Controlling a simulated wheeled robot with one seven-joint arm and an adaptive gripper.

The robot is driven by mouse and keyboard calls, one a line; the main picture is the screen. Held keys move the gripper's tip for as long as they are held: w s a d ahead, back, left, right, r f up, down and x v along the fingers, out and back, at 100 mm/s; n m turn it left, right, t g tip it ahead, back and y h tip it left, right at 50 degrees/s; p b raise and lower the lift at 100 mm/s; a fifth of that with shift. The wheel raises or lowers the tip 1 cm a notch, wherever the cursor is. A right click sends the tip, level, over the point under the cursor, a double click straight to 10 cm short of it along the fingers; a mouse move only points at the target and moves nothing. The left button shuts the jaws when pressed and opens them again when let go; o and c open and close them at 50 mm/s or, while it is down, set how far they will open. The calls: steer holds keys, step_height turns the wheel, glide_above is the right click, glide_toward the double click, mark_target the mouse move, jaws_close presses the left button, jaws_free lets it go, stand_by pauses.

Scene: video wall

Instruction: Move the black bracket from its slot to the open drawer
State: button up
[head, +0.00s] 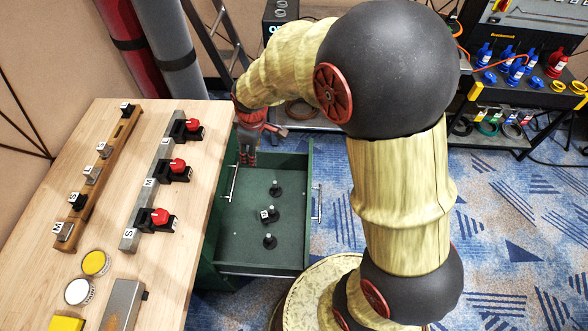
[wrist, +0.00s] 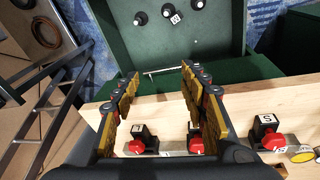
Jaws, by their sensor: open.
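The open drawer (head: 240,247) is green and pulled out to the right of the table; it also shows in the wrist view (wrist: 215,40). Black pieces (head: 275,188) stand inside it, one with a white letter tag. On the table, a grey rail (head: 138,207) carries black brackets with red knobs (head: 160,217); they also show in the wrist view (wrist: 268,135). A wooden rail (head: 117,139) holds grey and black lettered blocks, including a black one (head: 77,200). I cannot tell which black piece is the bracket meant. My gripper (head: 248,153) is open and empty (wrist: 159,78), above the drawer's far left corner.
Yellow (head: 95,263) and white (head: 78,292) round discs and a grey box (head: 123,305) lie at the table's near end. A ladder (head: 207,45) and rolled tubes (head: 165,50) stand behind. A tool rack (head: 520,80) is far right. Much of the drawer floor is free.

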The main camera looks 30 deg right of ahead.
steer(key=s+r+m+t, duration=0.2)
steer(key=s+r+m, duration=0.2)
steer(key=s+r, duration=0.85)
steer(key=s+r+m+t, duration=0.1)
steer(key=s+r+m, duration=0.3)
steer(key=s+r, duration=0.3)
steer(key=s, duration=0.4)
steer(key=shift+s+m, duration=0.3)
steer(key=shift+d, duration=0.2)
